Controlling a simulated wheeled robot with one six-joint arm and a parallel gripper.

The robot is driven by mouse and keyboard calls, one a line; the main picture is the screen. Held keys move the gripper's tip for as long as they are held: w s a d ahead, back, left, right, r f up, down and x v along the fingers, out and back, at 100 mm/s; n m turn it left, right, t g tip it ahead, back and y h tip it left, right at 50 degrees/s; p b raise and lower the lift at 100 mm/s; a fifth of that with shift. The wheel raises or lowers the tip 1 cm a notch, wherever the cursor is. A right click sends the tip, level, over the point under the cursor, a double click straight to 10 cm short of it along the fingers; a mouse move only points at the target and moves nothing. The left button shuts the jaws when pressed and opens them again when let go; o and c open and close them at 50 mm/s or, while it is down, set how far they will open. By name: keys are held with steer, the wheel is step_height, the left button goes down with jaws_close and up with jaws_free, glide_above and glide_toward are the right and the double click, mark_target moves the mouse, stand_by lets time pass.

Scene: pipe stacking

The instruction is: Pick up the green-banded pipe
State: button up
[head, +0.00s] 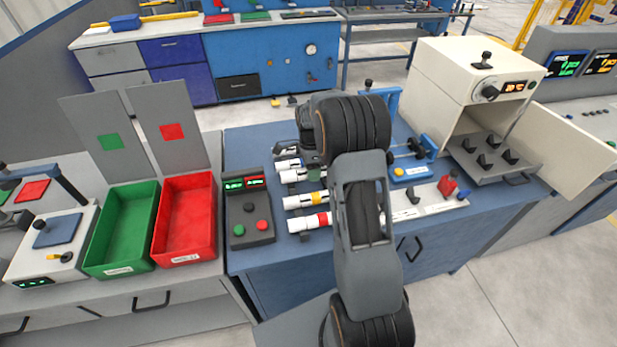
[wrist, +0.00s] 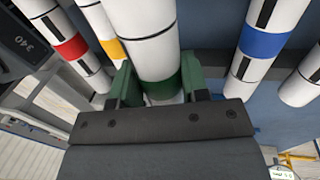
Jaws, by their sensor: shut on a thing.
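The green-banded pipe (wrist: 155,50) is white with a dark green band near its end. It shows large in the middle of the wrist view. My gripper (wrist: 160,88) has its two green fingers on either side of the pipe at the band, shut on it. The pipe looks nearer to the camera than its neighbours; I cannot tell whether it touches a support.
A red-banded pipe (wrist: 72,47) and a yellow-banded pipe (wrist: 112,48) lie left of the held pipe, a blue-banded pipe (wrist: 262,43) right. On the blue bench stand a button box (head: 250,218) and an open cream oven (head: 470,75). Green (head: 97,262) and red (head: 166,258) bins stand left.

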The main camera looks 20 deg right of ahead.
steer(key=s+d+r+b, duration=0.1)
steer(key=s+d+r, duration=0.1)
steer(key=s+r, duration=0.6)
steer(key=shift+s+b, duration=0.3)
steer(key=shift+s, duration=1.8)
steer(key=shift+f, duration=0.1)
